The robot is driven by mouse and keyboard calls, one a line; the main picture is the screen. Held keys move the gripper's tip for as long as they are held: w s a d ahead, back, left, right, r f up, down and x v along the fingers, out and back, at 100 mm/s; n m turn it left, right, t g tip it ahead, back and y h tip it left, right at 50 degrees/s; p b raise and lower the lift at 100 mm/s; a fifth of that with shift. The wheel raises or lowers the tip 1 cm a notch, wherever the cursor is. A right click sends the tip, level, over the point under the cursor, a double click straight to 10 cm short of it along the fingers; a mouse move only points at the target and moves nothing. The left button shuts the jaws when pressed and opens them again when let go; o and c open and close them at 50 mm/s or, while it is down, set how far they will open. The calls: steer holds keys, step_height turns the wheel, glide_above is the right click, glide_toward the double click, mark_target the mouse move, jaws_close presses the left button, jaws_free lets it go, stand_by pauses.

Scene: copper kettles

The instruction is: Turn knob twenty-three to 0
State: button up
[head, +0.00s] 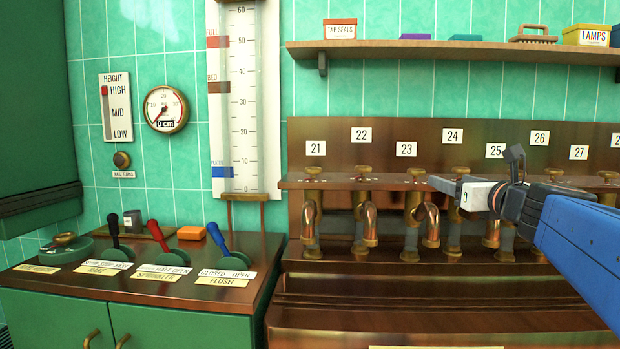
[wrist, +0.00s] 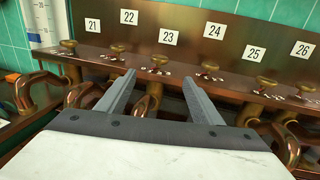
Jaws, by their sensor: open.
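Knob twenty-three is a small brass knob (head: 416,172) on the brown ledge, below the white label 23 (head: 406,149). In the wrist view the knob (wrist: 159,60) shows just beyond the gap between my fingers, under its label (wrist: 168,37). Its dial marks on the ledge are too small to read. My gripper (head: 433,182) comes in from the right in the head view, its tip close to the right of the knob. In the wrist view my gripper (wrist: 157,78) is open and empty, its two grey fingers apart, not around the knob.
Neighbouring knobs 22 (wrist: 118,50) and 24 (wrist: 209,68) stand close on either side. Copper pipes (head: 370,222) hang below the ledge. A shelf (head: 440,49) with boxes runs above. Levers (head: 158,236) stand on the green cabinet at left.

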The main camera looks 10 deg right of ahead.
steer(key=n+y, duration=0.4)
steer(key=y, duration=0.3)
glide_toward(423, 171)
steer(key=shift+g, duration=0.4)
steer(key=x, duration=1.2)
steer(key=shift+w+d+r, duration=0.1)
steer(key=shift+w+r, duration=0.25)
steer(key=c, duration=1.1)
